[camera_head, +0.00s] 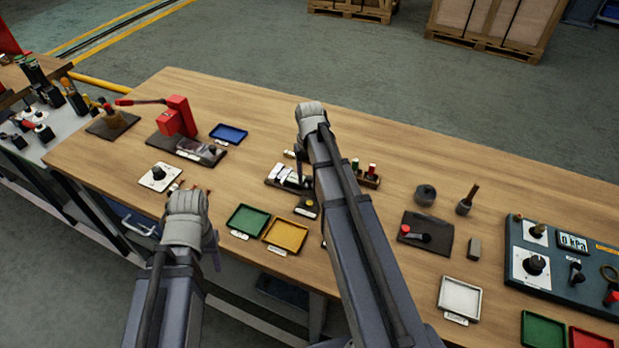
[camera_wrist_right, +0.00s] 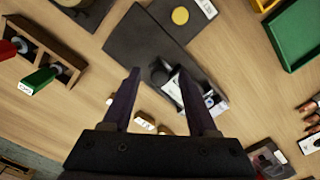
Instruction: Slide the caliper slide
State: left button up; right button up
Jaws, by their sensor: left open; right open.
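A dark base plate (camera_wrist_right: 140,40) with a silver-and-white block (camera_wrist_right: 205,97) and a black knob on it lies under my right gripper. I take this to be the caliper fixture, but cannot tell for sure which part is the slide. The fixture (camera_head: 287,178) also shows in the head view, partly covered by my right arm. My right gripper (camera_wrist_right: 158,74) is open, its fingers on either side of the knob in the picture; contact cannot be told. My left gripper (camera_head: 212,247) is at the front left, mostly hidden by its wrist, open and apart from the fixture.
Green (camera_head: 248,221) and yellow (camera_head: 285,235) trays lie in front of the fixture. A dark tile with a yellow disc (camera_wrist_right: 180,15) is close beside it. A wooden rack (camera_wrist_right: 38,52) with red and green pieces stands on its other side. A red press (camera_head: 178,117) stands further left.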

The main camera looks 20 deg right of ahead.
jog(key=shift+c, duration=0.2)
grip_shut()
dwell(1.1)
